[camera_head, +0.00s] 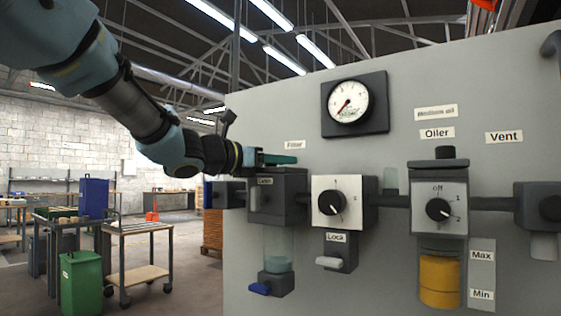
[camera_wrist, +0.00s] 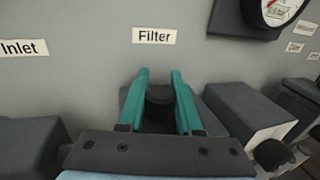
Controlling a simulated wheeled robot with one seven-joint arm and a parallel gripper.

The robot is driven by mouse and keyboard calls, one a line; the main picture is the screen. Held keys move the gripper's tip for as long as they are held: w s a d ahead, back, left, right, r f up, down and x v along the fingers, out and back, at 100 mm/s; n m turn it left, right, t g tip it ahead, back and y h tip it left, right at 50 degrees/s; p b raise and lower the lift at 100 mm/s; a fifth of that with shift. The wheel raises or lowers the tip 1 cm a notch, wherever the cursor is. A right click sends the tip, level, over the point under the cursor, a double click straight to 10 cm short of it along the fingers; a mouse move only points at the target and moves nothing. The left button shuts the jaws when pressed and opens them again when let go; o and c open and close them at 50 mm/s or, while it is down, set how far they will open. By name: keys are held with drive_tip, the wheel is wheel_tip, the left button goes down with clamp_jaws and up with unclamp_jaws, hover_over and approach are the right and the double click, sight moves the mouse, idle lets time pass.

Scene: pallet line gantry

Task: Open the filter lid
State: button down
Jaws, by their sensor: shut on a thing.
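The filter (camera_head: 285,207) is a dark grey block on the panel, with a clear bowl (camera_head: 279,247) and a blue lever (camera_head: 259,289) below it. My gripper (camera_head: 280,159) is at the top of this block. In the wrist view my gripper's green fingers (camera_wrist: 159,76) stand on either side of a dark rounded knob on the filter lid (camera_wrist: 159,95) and are shut on it. The "Filter" label (camera_wrist: 154,36) is on the panel just beyond the fingertips. The lid's lower part is hidden by my gripper, and no raised lid or gap shows.
Right of the filter are a white regulator dial (camera_head: 351,203), a "Lock" block (camera_head: 341,250) and the oiler (camera_head: 440,208). A pressure gauge (camera_head: 352,104) is above. The inlet block (camera_head: 226,194) is close on the left. A wheeled cart (camera_head: 140,272) and green bin (camera_head: 82,281) stand farther left.

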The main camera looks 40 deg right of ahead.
drive_tip(key=w+a+p, duration=0.1)
drive_tip(key=w+a, duration=0.1)
drive_tip(key=w, duration=0.7)
drive_tip(key=shift+a, duration=0.25)
drive_tip(key=shift+w, duration=0.1)
drive_tip(key=c, duration=0.6)
unclamp_jaws()
drive_tip(key=a+b, duration=0.2)
drive_tip(key=a, duration=0.8)
drive_tip(key=shift+a+b, duration=0.3)
drive_tip(key=shift+a, duration=0.1)
